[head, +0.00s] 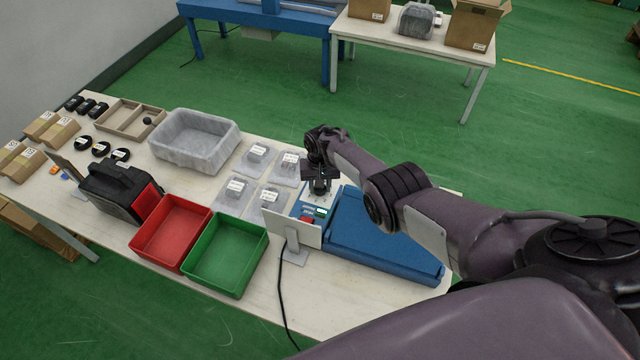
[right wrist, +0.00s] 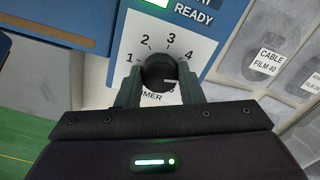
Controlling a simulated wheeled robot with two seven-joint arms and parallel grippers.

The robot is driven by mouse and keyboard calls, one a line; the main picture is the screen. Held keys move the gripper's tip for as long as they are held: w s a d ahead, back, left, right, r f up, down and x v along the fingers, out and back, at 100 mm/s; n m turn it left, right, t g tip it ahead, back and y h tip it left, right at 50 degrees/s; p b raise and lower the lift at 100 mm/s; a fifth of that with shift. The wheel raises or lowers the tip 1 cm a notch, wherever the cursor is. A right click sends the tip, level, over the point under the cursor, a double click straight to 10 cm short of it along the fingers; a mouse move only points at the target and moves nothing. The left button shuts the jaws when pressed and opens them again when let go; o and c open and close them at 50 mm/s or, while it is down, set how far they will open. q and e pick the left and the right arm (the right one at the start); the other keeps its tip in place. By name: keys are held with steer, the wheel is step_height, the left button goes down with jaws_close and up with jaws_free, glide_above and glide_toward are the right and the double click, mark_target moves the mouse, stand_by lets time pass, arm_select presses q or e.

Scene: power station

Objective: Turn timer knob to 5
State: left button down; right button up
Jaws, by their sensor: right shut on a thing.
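The black timer knob (right wrist: 158,70) sits on a white dial plate (right wrist: 128,42) in the right wrist view. The numbers 1, 2, 3 and 4 show around it; the area of the 5 is mostly hidden by the knob and a finger. A white mark on the knob points to its right side, below the 4. My right gripper (right wrist: 160,80) is shut on the knob, one finger on each side. In the head view my right gripper (head: 319,184) is over the blue machine (head: 385,238). My left gripper is not in view.
A green READY light (right wrist: 155,4) is above the dial. A monitor (head: 291,228) stands in front of the machine. Green (head: 225,287) and red (head: 172,256) bins and a grey tub (head: 195,165) are to the left. Clear bags (head: 237,195) lie beside the machine.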

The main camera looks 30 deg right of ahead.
steer(key=shift+m, duration=1.1)
steer(key=shift+w, duration=0.1)
steer(key=o, duration=1)
steer(key=shift+r, duration=0.1)
